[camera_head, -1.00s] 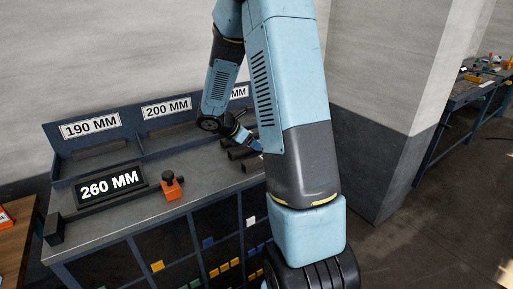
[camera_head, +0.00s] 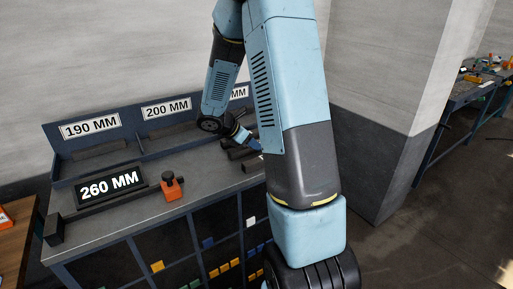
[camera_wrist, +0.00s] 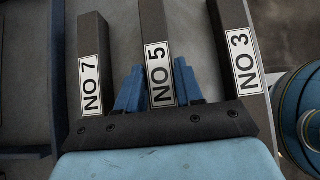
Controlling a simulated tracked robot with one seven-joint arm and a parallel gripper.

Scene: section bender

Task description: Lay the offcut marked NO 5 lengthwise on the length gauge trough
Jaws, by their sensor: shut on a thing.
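The offcut marked NO 5 (camera_wrist: 155,40) is a dark square bar with a white label, in the middle of the wrist view. My gripper (camera_wrist: 157,70) has one blue finger on each side of it and is shut on it near its label. In the head view my gripper (camera_head: 245,139) is at the offcuts at the right of the bench, partly hidden by my arm. The length gauge trough (camera_head: 127,198) is a long dark channel at the left of the bench, with a 260 MM display (camera_head: 110,184) behind it and an orange stop (camera_head: 171,188) at its right end.
The offcuts NO 7 (camera_wrist: 89,45) and NO 3 (camera_wrist: 231,20) lie close on either side of NO 5. Labelled bays such as 190 MM (camera_head: 90,126) and 200 MM (camera_head: 166,107) line the back. The bench top (camera_head: 205,170) is clear between offcuts and trough.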

